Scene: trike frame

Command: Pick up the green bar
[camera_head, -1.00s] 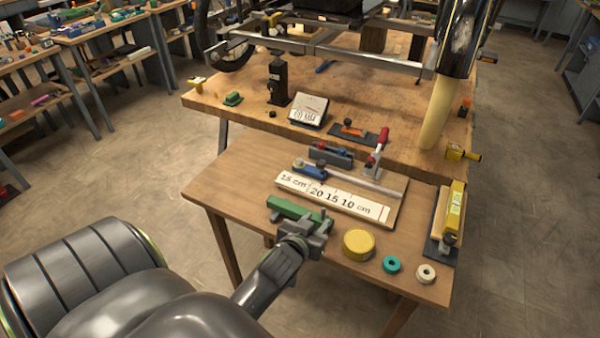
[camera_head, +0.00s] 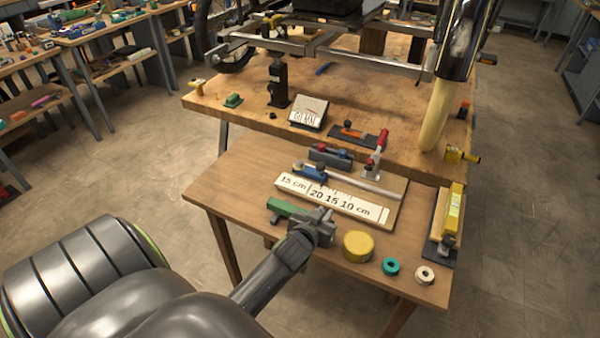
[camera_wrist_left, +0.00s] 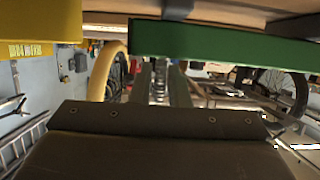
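The green bar (camera_head: 288,208) lies near the front edge of the small wooden table, beside the measuring board. My left gripper (camera_head: 321,218) is over its right end and hides that end in the head view. In the left wrist view, which is upside down, the green bar (camera_wrist_left: 225,42) crosses the upper right, very close. The two fingers of my left gripper (camera_wrist_left: 160,80) show with a gap between them and reach up to the bar's edge. I see nothing held between them. Whether they touch the bar is unclear. My right gripper is not in view.
A yellow round tin (camera_head: 358,246) stands just right of my left gripper, with a teal ring (camera_head: 390,266) and a white ring (camera_head: 425,275) beyond. The measuring board (camera_head: 396,211) with clamps lies behind. The table's left part is clear.

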